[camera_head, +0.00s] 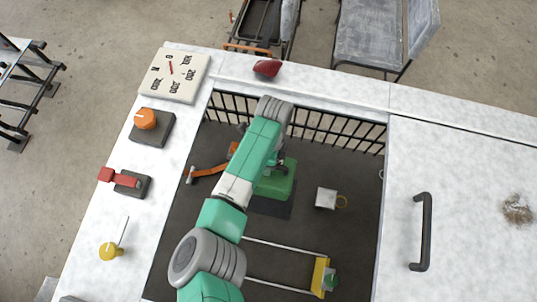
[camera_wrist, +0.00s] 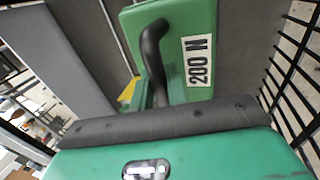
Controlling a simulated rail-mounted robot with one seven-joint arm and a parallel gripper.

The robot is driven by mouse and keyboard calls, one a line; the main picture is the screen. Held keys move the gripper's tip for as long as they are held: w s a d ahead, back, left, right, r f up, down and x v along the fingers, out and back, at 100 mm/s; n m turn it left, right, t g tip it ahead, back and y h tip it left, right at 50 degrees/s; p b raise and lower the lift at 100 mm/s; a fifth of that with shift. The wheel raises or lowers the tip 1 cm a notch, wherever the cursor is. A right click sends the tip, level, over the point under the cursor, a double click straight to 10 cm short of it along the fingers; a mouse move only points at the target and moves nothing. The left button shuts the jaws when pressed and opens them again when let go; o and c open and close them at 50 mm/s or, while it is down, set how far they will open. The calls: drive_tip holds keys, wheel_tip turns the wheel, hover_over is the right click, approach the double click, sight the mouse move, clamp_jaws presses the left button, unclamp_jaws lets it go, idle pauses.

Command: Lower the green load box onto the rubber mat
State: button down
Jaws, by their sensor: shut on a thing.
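The green load box (camera_head: 280,182) is in the floor well in the head view, partly hidden behind my arm. In the wrist view the box (camera_wrist: 198,28) shows a "200 N" label and a black curved handle (camera_wrist: 152,55). My gripper (camera_head: 281,164) is at the top of the box, shut on its handle; its fingertips are mostly hidden. The dark rubber mat (camera_head: 271,208) shows just below the box in the head view. I cannot tell whether the box touches it.
A barred rail (camera_head: 340,132) borders the well's far side. A white block with a yellow ring (camera_head: 327,198) stands right of the box. A yellow bracket (camera_head: 320,277) sits at the front. Orange (camera_head: 146,119), red (camera_head: 120,178) and yellow (camera_head: 110,251) controls line the left counter.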

wheel_tip(320, 180, down, 19)
drive_tip(key=b, duration=1.4)
drive_tip(key=shift+r, duration=0.15)
drive_tip(key=shift+f+b, duration=0.45)
drive_tip(key=shift+f, duration=0.15)
drive_tip(key=c, duration=1.3)
unclamp_jaws()
wheel_tip(320, 180, up, 24)
drive_tip(key=p, duration=2.3)
wheel_tip(320, 180, up, 20)
drive_tip(key=shift+p, duration=0.35)
drive_tip(key=shift+r, duration=0.1)
